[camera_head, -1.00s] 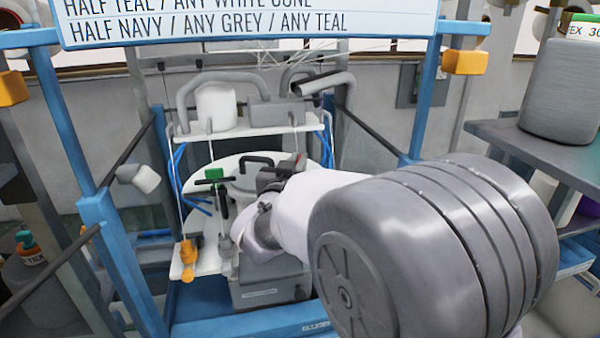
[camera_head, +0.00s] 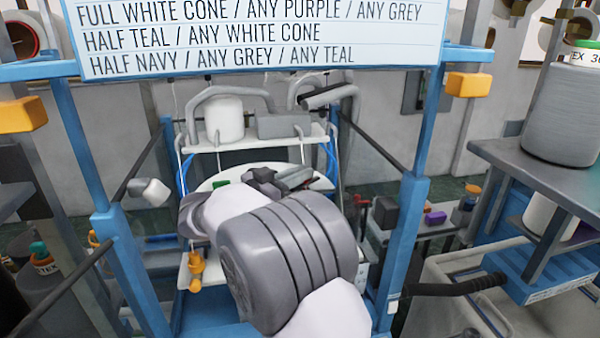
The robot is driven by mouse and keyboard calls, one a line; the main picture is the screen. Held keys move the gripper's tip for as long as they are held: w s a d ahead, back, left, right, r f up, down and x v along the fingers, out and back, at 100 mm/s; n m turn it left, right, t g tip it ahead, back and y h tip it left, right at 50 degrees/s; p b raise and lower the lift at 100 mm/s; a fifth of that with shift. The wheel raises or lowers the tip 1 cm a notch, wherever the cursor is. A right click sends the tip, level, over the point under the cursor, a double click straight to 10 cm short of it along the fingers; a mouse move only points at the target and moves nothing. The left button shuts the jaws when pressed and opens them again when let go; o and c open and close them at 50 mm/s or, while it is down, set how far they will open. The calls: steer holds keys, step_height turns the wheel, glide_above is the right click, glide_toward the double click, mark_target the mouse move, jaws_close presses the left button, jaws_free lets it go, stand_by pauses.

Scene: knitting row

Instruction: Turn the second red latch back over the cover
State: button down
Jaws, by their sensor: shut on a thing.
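The round white cover plate (camera_head: 205,185) of the knitting machine shows as a narrow pale band behind my arm. My gripper (camera_head: 278,181), dark and small, is at the right part of the cover. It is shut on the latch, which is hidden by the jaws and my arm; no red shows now. How far the latch is turned cannot be seen. My wrist and arm hide the middle and front of the machine.
A white shelf (camera_head: 250,142) with a white cone (camera_head: 224,120) stands behind the cover. Blue frame posts (camera_head: 403,230) stand on both sides, and a sign (camera_head: 250,40) hangs above. An orange fitting (camera_head: 195,268) is at the front left.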

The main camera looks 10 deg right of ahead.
steer(key=shift+r, duration=0.2)
steer(key=c, duration=1.5)
jaws_free()
steer(key=shift+d, duration=0.1)
steer(key=shift+f, duration=0.1)
step_height(320, 180, up, 3)
steer(key=shift+w+r, duration=0.1)
steer(key=s+r, duration=0.1)
steer(key=s, duration=1.5)
steer(key=shift+r+b, duration=0.4)
steer(key=shift+b, duration=0.05)
